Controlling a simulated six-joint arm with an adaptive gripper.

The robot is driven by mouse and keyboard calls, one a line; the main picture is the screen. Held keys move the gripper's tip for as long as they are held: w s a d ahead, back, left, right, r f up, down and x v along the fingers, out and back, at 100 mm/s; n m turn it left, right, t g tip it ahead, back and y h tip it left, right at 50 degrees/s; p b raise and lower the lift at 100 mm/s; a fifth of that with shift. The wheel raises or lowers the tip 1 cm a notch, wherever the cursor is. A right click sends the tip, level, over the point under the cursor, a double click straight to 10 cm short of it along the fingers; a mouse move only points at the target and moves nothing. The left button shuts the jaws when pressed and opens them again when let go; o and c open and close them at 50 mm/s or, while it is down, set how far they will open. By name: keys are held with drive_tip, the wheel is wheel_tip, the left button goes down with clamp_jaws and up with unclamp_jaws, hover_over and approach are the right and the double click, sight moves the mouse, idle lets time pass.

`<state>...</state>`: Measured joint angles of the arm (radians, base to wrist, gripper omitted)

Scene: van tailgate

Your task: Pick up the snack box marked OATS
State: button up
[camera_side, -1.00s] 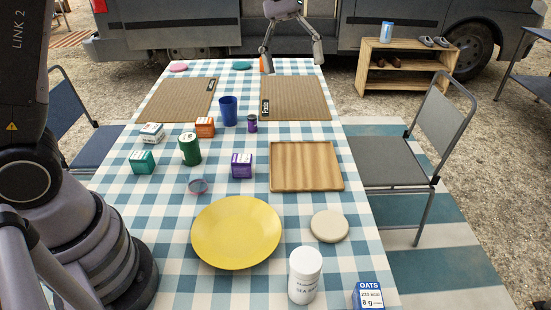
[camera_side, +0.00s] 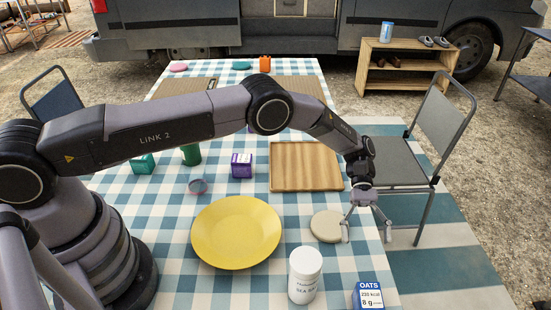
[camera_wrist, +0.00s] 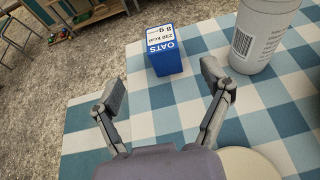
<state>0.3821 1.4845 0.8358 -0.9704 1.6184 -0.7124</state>
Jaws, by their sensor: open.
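The snack box marked OATS (camera_side: 369,295) is blue and white and stands at the near right edge of the table, cut off by the bottom of the side view. In the wrist view the OATS box (camera_wrist: 165,51) stands beyond and between my fingertips, touched by neither. My gripper (camera_side: 366,229) is open and empty above the table's right edge, beside the beige disc. In the wrist view my gripper (camera_wrist: 164,85) shows both fingers spread apart.
A white salt container (camera_side: 305,275) stands left of the OATS box, close to the right finger in the wrist view. A beige disc (camera_side: 328,226), a yellow plate (camera_side: 236,232) and a wooden tray (camera_side: 290,170) lie nearby. A chair (camera_side: 400,163) stands right of the table.

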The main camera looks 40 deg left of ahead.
sight(370, 292)
drive_tip(key=x, duration=1.1)
drive_tip(key=shift+f, duration=0.2)
drive_tip(key=shift+c, duration=0.4)
drive_tip(key=c, duration=1.2)
